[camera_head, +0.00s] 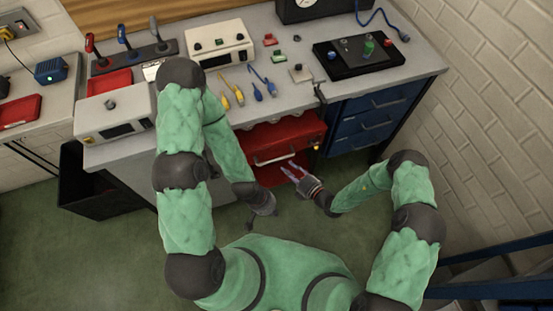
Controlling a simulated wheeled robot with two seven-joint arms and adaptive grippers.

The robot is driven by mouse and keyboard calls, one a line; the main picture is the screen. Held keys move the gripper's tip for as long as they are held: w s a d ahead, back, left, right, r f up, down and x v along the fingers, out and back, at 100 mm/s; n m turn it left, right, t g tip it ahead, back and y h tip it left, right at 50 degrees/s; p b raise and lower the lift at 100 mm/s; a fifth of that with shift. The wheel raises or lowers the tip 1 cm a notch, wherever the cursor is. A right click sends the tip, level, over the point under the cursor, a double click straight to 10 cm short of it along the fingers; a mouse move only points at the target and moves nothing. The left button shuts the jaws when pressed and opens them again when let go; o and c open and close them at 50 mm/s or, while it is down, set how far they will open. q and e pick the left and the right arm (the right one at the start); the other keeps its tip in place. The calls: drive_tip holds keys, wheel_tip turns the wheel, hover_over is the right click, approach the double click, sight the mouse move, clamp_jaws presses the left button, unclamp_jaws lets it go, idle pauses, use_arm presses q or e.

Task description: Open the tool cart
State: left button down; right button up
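The red tool cart (284,137) stands under the workbench, left of the blue drawers. A light handle (272,160) runs along its front, and another red surface shows just below it. I cannot tell how far any part of it is open. My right gripper (288,171) is in front of the cart, close to its lower front, with its two thin fingers apart and nothing seen between them. I cannot tell whether it touches the cart. My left gripper (250,223) is lower, over the green floor, apart from the cart. Its fingers are too dark and small to read.
The workbench (430,62) carries devices, cables and a black panel (362,53). Blue drawers (372,121) stand right of the cart. A black bin (90,190) is at the left. A brick wall bounds the right. The green floor is clear in front of the cart.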

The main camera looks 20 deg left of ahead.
sight(278, 160)
drive_tip(key=b+x, duration=0.2)
drive_tip(key=x, duration=0.6)
drive_tip(key=shift+w+a, duration=0.1)
drive_tip(key=shift+a, duration=0.1)
drive_tip(key=shift+c, duration=0.3)
clamp_jaws()
